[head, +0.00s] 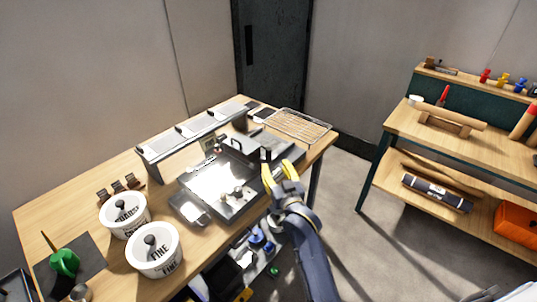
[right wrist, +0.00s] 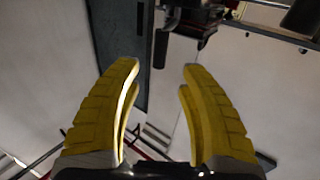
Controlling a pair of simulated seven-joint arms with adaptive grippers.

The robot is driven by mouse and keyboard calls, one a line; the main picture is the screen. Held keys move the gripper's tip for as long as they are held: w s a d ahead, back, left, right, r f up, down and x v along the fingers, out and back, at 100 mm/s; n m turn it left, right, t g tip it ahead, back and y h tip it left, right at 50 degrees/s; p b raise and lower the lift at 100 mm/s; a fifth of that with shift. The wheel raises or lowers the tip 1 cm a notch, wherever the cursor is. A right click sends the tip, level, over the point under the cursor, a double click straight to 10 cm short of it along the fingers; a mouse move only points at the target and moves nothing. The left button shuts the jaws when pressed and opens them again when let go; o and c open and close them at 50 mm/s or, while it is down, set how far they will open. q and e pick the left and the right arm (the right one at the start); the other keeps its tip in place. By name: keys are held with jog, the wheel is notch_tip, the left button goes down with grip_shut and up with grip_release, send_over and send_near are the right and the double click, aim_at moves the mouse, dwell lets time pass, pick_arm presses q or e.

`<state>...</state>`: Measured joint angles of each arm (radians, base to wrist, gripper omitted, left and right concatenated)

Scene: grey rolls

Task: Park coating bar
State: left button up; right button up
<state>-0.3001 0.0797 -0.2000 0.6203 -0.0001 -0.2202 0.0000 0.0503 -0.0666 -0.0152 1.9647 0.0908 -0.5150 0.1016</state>
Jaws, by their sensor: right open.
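A flat coating machine (head: 245,203) with a bright, shiny plate (head: 215,182) stands in the middle of the wooden bench. A dark bar-like carriage with a black handle (head: 236,144) lies across its far part; I cannot tell for sure whether this is the coating bar. My right gripper (head: 281,172), with yellow fingers, is at the right edge of the machine, near a small dark upright part (head: 265,157). In the right wrist view its fingers (right wrist: 160,85) are apart with nothing between them. A dark mechanism (right wrist: 195,22) shows beyond them. My left gripper is not visible.
Two white tubs (head: 155,250) stand at the front left of the bench (head: 80,205). A long raised rack (head: 190,137) runs behind the machine. A wire rack (head: 298,125) lies at the far right corner. A second bench (head: 455,145) stands right, across open floor.

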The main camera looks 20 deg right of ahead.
aim_at(269, 156)
jog(key=w, duration=0.8)
jog(key=shift+w, duration=0.2)
grip_shut()
dwell(0.4)
